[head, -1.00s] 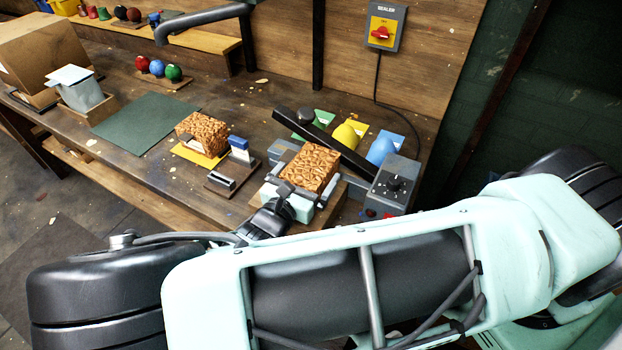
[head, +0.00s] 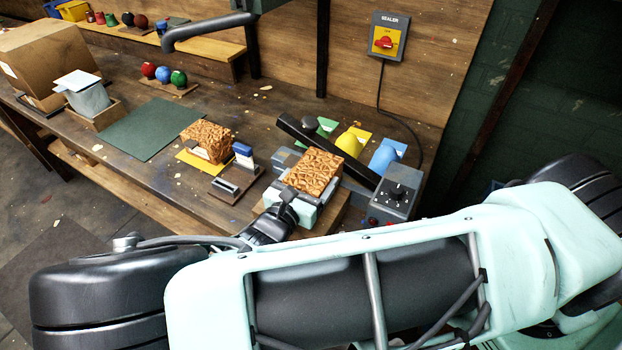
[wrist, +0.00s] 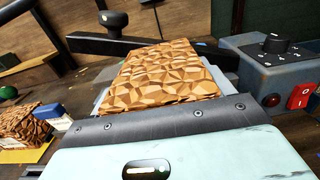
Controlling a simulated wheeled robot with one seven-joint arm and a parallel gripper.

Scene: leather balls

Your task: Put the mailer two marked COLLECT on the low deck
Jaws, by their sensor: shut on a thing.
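My gripper (head: 312,190) is shut on a brown, crackle-patterned mailer (head: 314,170), at the front of the sealer. The mailer also fills the middle of the wrist view (wrist: 165,78), beyond my pale gripper body. A second mailer of the same pattern (head: 208,138) stands on a yellow mat (head: 190,163) to the left; it shows at the left edge of the wrist view (wrist: 22,122). No COLLECT marking is readable on either. A wooden platform (head: 335,215) shows partly below my gripper; I cannot tell whether it is the low deck.
The grey sealer's control box (head: 397,192) and dark bar (head: 325,145) stand close by. A blue-and-white stamp (head: 243,155) is between the mailers. A green mat (head: 145,128) is bare.

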